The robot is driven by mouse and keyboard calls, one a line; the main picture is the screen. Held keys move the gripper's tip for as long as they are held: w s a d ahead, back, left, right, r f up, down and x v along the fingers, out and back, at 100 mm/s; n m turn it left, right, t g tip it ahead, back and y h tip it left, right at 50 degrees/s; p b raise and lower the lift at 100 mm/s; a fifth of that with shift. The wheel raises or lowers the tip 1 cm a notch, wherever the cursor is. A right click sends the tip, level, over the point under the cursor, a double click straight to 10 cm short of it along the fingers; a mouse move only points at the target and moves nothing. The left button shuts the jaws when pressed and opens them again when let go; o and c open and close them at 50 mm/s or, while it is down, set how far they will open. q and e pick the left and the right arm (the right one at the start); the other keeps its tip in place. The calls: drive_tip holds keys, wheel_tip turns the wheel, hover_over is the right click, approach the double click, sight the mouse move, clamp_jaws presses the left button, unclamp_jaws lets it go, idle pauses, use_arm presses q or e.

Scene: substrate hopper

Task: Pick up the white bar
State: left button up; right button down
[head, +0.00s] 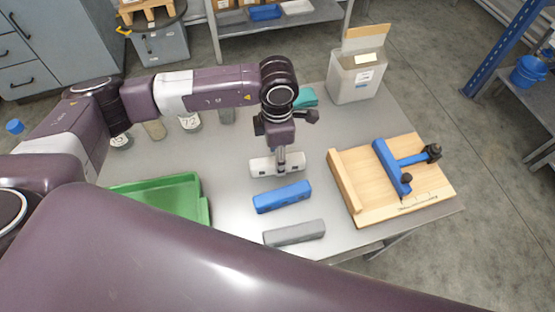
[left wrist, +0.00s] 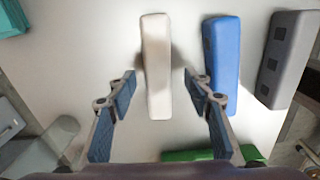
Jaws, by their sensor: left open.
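The white bar (head: 264,167) lies on the grey table, the farthest of three bars in the head view. My left gripper (head: 284,165) is right above it, pointing down, and partly hides it. The right finger shows at the edge of the neighbouring blue bar. My right gripper is not in view.
A blue bar (head: 282,197) and a grey bar (head: 294,233) lie close by, nearer me. A green tray (head: 206,212) is on the left. A wooden board (head: 345,190) with a blue clamp (head: 391,167) is on the right. A white box (head: 354,80) and jars stand behind.

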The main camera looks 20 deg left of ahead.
use_arm(q)
wheel_tip(320, 180, down, 2)
drive_tip(key=shift+w+f, duration=0.15)
drive_tip(key=shift+f, duration=0.4)
drive_tip(key=c, duration=0.8)
clamp_jaws()
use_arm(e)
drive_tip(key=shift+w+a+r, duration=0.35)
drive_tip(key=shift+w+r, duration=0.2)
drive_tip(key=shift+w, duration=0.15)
